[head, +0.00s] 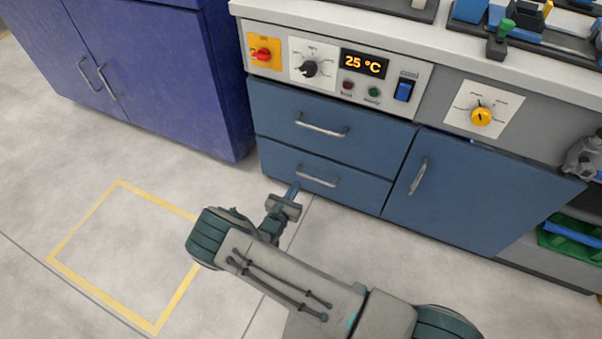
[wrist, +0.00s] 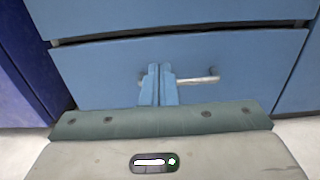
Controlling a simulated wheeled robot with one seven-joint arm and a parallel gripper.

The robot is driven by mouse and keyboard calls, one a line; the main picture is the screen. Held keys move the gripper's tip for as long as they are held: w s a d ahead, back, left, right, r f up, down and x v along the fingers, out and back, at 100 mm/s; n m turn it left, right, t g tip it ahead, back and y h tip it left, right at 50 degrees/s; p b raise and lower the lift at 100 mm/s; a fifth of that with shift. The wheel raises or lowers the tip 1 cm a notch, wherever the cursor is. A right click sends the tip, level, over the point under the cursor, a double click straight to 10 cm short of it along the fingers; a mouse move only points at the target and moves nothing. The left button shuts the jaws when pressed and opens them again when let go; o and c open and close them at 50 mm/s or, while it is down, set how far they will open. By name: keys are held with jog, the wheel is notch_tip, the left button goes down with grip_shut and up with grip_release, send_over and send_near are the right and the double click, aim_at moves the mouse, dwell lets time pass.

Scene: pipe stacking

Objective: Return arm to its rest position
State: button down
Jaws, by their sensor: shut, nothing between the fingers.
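My gripper (wrist: 158,85) shows in the wrist view with its two blue fingers side by side and closed, nothing between them. In the head view my gripper (head: 293,190) is small and partly hidden by my wrist, in front of the lower drawer (head: 345,176). My arm reaches in from the bottom of the head view.
The upper drawer (head: 290,115) and the blue cabinet door (head: 445,200) are shut. A control panel (head: 335,68) reads 25 °C above them. A purple cabinet (head: 150,70) stands at the left. A yellow square (head: 125,255) marks clear floor. A green bin (head: 570,240) is at the right.

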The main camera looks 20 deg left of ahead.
jog(key=shift+s+a, duration=0.1)
jog(key=shift+s, duration=0.7)
jog(key=d+r+m+g+h+p, duration=0.3)
jog(key=d+r+m+g+p, duration=0.4)
jog(key=r, duration=0.5)
jog(key=d+r+m+g+h+p, duration=0.2)
jog(key=d+r+m, duration=0.5)
jog(key=r, duration=0.6)
jog(key=d+r+m+g+h+p, duration=0.3)
jog(key=d+r+m+g+p, duration=0.2)
jog(key=d+r, duration=0.55)
jog(key=s+d+r+m+y+p, duration=0.2)
jog(key=s+r+m+p, duration=0.3)
jog(key=r, duration=0.7)
jog(key=s+d+r+m+y+p, duration=0.3)
jog(key=s+r+m+y+p, duration=0.2)
jog(key=r, duration=0.7)
jog(key=s+d+r+m+g+y+p, duration=0.1)
jog(key=s+d+r+m+y+p, duration=0.2)
jog(key=r, duration=0.9)
jog(key=s+m+p, duration=0.2)
jog(key=s+p, duration=0.2)
jog(key=s, duration=0.2)
jog(key=shift+r+y, duration=0.25)
jog(key=shift+y, duration=0.15)
jog(key=shift+d, duration=0.1)
